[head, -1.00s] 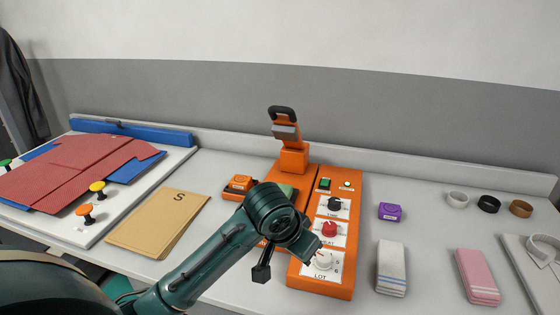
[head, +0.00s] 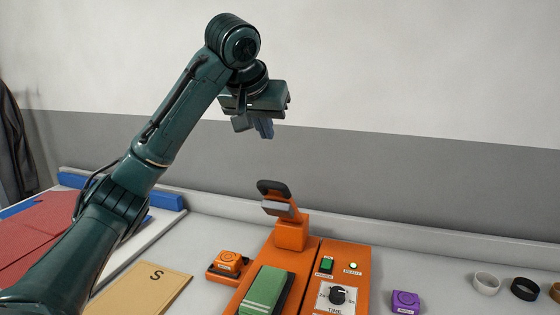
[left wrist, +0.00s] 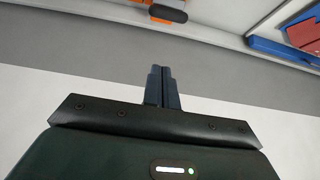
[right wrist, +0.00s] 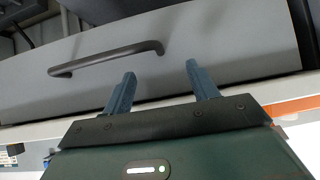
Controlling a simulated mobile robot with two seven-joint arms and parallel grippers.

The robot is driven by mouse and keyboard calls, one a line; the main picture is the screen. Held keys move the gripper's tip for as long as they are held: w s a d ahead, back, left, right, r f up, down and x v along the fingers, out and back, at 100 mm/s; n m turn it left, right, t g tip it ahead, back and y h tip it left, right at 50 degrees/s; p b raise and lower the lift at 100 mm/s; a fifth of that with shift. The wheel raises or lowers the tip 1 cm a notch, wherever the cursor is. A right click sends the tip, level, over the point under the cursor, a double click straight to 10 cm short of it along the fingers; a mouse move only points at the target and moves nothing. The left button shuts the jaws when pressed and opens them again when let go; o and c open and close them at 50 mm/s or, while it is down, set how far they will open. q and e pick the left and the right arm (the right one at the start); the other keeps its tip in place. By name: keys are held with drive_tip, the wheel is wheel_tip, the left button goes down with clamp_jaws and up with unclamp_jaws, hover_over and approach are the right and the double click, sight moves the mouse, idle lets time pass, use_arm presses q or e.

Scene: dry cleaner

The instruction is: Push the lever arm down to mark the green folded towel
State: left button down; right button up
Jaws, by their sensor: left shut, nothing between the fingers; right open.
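The orange marking press (head: 258,252) stands on the counter. Its lever arm (head: 283,205) is raised and leans back, with a grey head and a black handle (head: 274,188) on top. The green folded towel (head: 266,290) lies on the press bed below the lever. My left gripper (head: 264,130) is shut and empty, high above the lever and apart from it. In the left wrist view the shut fingers (left wrist: 163,88) point toward the black handle (left wrist: 167,14). My right gripper (right wrist: 158,85) is open and empty in the right wrist view, in front of a grey drawer front.
The orange control panel (head: 343,280) with a green button and a TIME dial adjoins the press. An orange block (head: 229,262) and a tan envelope (head: 140,290) lie to the left. A purple block (head: 405,302) and several rings lie right. A drawer handle (right wrist: 105,58) faces my right gripper.

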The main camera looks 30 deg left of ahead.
use_arm(q)
drive_tip(key=shift+a+r, duration=0.15)
drive_tip(key=shift+r, duration=0.35)
use_arm(e)
drive_tip(key=shift+s+a+f, duration=0.15)
drive_tip(key=shift+s+f, duration=0.15)
use_arm(q)
drive_tip(key=x, duration=0.3)
drive_tip(key=s+f+x, duration=0.1)
drive_tip(key=x, duration=0.3)
drive_tip(key=s+x, duration=0.1)
drive_tip(key=x, duration=0.3)
drive_tip(key=shift+d+f, duration=0.2)
drive_tip(key=shift+f, duration=0.15)
drive_tip(key=shift+s+d+f, duration=0.15)
drive_tip(key=shift+s+f, duration=0.25)
use_arm(e)
drive_tip(key=shift+w, duration=0.15)
